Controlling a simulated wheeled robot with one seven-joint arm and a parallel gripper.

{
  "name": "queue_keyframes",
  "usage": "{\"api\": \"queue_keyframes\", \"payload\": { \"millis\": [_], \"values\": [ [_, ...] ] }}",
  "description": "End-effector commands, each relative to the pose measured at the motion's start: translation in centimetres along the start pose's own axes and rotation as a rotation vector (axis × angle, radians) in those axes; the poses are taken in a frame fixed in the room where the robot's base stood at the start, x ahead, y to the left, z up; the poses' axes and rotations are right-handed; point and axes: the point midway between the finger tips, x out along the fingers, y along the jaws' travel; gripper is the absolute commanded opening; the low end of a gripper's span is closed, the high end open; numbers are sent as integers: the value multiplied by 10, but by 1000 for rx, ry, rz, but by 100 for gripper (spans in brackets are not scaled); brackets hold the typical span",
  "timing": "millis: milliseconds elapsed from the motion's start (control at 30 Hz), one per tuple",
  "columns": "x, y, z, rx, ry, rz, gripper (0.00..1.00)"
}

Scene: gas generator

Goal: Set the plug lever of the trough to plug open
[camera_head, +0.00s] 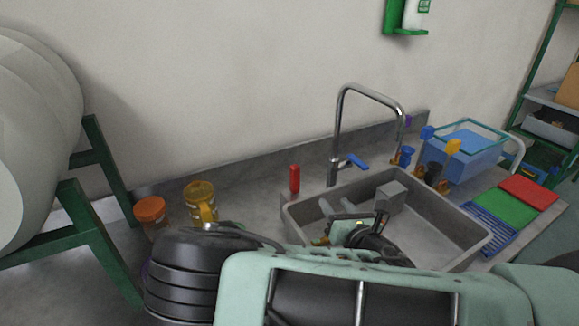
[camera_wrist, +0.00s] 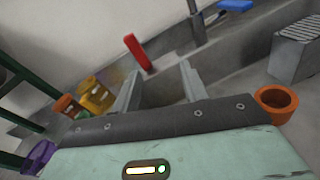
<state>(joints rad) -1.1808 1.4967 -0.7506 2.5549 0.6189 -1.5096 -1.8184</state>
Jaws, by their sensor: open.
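The trough (camera_head: 478,243) is a grey sink set in the counter, partly hidden by my arm in the head view. A red upright lever (camera_head: 294,178) stands at its back left corner, apparently the plug lever. The red lever (camera_wrist: 137,52) also shows in the wrist view, leaning slightly left, just beyond my left fingertip. My gripper (camera_wrist: 159,71) is open, with nothing between its fingers. It points toward the sink's back left corner. Contact between finger and lever cannot be told. The plug itself is not visible.
A tall tap (camera_head: 338,135) with a blue handle (camera_head: 356,161) stands behind the sink. An orange jar (camera_head: 151,211) and a yellow jug (camera_head: 201,201) stand left. A grey block (camera_head: 391,196) is at the sink. A blue bin (camera_head: 465,158) and coloured mats (camera_head: 505,207) are right.

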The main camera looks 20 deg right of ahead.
Motion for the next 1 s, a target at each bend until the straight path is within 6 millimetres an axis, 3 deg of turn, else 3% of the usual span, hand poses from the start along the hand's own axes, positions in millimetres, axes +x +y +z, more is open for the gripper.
{"api": "queue_keyframes", "payload": {
  "millis": [100, 233, 1000],
  "values": [
    [-2, 20, 7, -168, -49, 120, 44],
    [-2, 30, 10, -240, -76, 175, 44],
    [56, 39, 8, -239, -79, 176, 44]
  ]
}}
